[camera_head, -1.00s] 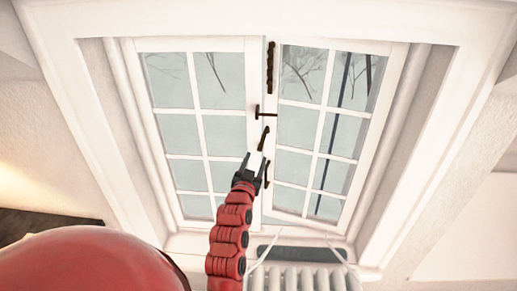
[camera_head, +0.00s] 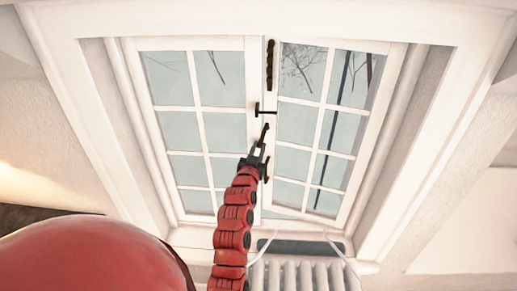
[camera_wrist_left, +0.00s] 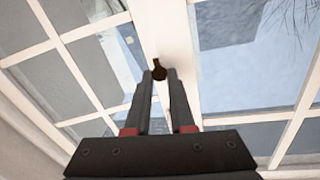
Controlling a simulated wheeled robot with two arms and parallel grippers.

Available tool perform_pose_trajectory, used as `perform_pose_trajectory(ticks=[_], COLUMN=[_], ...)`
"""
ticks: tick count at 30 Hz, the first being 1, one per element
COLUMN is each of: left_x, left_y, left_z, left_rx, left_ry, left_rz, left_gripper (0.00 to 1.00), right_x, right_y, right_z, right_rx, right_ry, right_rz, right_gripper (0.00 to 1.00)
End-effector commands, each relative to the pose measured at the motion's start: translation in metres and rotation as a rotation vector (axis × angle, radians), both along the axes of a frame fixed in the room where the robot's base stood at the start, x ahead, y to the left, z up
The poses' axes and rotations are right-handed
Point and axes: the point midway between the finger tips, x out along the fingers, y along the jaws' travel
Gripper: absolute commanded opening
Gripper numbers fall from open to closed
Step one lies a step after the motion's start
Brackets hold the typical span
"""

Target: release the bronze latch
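The bronze latch (camera_head: 264,133) sits on the middle upright of the white window, below a dark crosswise handle (camera_head: 265,112). My left gripper (camera_head: 259,149) reaches up to it from below. In the left wrist view, the narrow latch (camera_wrist_left: 159,69) shows between the two dark fingertips, which lie close on both its sides. The fingers look shut on its lower end, and its upper tip sticks out past them. Part of the latch is hidden by the fingers. My right gripper is not in view.
The left window leaf (camera_head: 177,130) and right leaf (camera_head: 305,152) have white frames and glass panes. A dark fitting (camera_head: 270,65) is higher on the middle upright. A white radiator (camera_head: 300,276) stands below the sill. A deep white frame surrounds the window.

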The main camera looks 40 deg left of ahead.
Motion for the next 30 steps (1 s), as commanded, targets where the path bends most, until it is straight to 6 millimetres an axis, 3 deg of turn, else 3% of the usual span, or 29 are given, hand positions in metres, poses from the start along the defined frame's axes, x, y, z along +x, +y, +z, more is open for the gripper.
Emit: perform_pose_trajectory(ticks=[2, 30], left_x=[-0.0001, -0.0002], left_y=[0.0002, 0.0002], left_z=[0.0000, 0.0003], left_rx=[0.000, 0.000], left_ry=[0.000, 0.000], left_rz=[0.000, 0.001], left_gripper=[0.00, 0.00], right_x=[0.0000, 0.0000], right_y=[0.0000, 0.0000], right_z=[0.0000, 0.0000], right_rx=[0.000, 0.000], right_ry=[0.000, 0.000], right_rz=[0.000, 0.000], right_gripper=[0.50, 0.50])
